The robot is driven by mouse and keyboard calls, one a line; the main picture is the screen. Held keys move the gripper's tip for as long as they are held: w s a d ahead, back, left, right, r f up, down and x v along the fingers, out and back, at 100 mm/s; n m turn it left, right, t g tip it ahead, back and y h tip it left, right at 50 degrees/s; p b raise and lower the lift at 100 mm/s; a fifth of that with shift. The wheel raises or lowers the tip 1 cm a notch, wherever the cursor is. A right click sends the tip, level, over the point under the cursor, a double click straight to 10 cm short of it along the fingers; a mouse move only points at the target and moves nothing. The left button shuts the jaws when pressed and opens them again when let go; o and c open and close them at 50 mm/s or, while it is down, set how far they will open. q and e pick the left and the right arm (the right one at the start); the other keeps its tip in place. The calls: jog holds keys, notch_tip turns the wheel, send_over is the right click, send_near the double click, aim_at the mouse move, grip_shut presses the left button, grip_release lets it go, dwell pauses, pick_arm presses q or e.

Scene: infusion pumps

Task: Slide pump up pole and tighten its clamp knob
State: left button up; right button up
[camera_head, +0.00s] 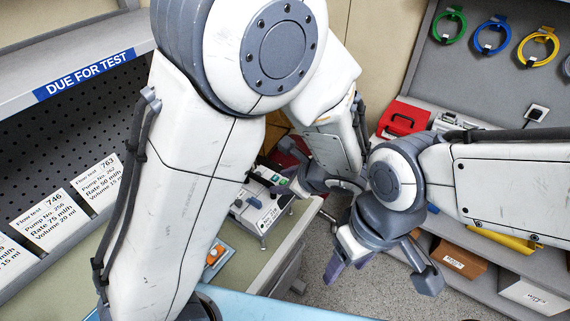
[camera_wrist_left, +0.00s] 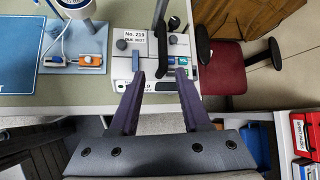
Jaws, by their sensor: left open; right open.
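A white device with a label reading No. 219 (camera_wrist_left: 133,43) stands at the bench edge in the left wrist view, with dark knobs and a grey upright bar (camera_wrist_left: 161,14). In the head view a white device (camera_head: 262,212) stands on the bench beneath my left arm, partly hidden by it. My left gripper (camera_wrist_left: 161,82) is open, its two fingers pointing at the labelled device with nothing between them; contact cannot be told. In the head view its fingers are mostly hidden. My right gripper (camera_head: 350,264) is open and empty over the floor, right of the bench. The clamp knob cannot be singled out.
Small orange-and-white devices (camera_wrist_left: 92,60) lie on a blue mat left of the labelled device. A red chair (camera_wrist_left: 224,72) stands beyond the bench edge. Flow-test cards (camera_head: 69,218) stand at left.

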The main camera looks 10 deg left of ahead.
aim_at(267, 182)
pick_arm(q)
jog(key=b+x, duration=0.5)
jog(key=x, duration=0.3)
jog(key=shift+w+d+b, duration=0.1)
jog(key=shift+w+b, duration=0.1)
jog(key=shift+b, duration=0.15)
jog(key=shift+b+x, duration=0.7)
jog(key=shift+x, duration=0.3)
jog(key=shift+w+r, duration=0.1)
grip_shut()
dwell(0.5)
dwell(0.4)
dwell(1.6)
